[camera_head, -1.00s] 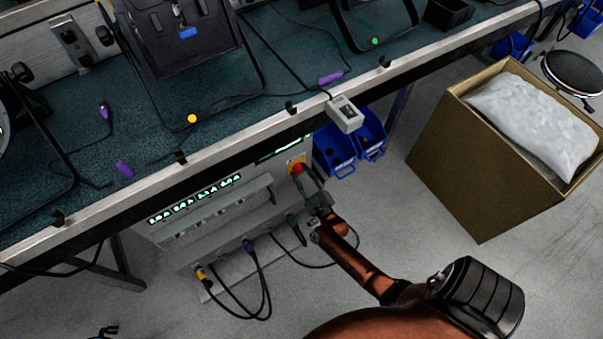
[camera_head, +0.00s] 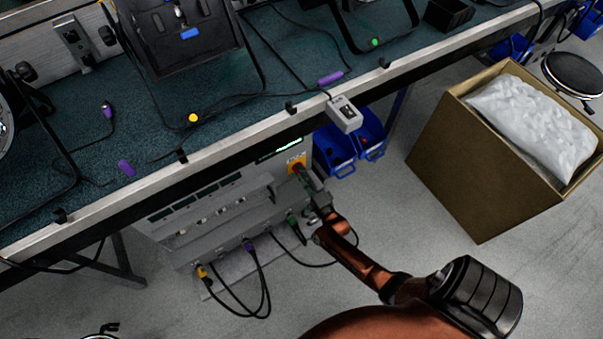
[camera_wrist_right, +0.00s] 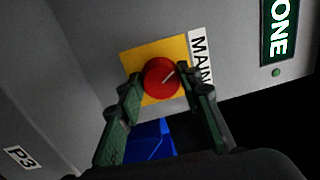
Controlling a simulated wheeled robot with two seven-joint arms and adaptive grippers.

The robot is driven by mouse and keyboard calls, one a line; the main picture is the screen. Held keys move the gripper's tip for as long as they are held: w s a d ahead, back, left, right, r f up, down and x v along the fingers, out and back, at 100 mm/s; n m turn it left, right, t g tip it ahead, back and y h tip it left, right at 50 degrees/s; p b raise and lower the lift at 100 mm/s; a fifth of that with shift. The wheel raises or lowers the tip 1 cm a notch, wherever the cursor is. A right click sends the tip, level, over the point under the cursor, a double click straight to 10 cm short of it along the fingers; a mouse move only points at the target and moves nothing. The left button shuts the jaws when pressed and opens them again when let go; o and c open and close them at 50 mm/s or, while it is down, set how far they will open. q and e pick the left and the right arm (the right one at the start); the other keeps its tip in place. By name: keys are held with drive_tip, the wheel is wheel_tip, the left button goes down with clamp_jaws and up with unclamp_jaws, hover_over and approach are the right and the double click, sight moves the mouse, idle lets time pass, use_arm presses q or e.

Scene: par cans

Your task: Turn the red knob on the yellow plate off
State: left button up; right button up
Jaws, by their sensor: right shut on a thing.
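The red knob (camera_wrist_right: 161,77) sits on the yellow plate (camera_wrist_right: 136,60) on the grey panel. In the right wrist view a pale line on the knob's face runs at a slant. My right gripper (camera_wrist_right: 165,88) has one finger on each side of the knob and is shut on it. In the head view the right gripper (camera_head: 309,181) covers most of the knob, and part of the yellow plate (camera_head: 296,160) shows above it. The left gripper is not clearly in view.
The grey power unit (camera_head: 215,215) under the bench has dark display windows and plugged cables. Blue bins (camera_head: 335,150) hang close to the right gripper. A cardboard box (camera_head: 475,165) stands on the floor at right.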

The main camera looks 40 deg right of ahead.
drive_tip(key=shift+f+n, duration=0.1)
drive_tip(key=shift+n, duration=1.1)
drive_tip(key=o, duration=1.2)
drive_tip(key=shift+c, duration=0.2)
drive_tip(key=v, duration=1.2)
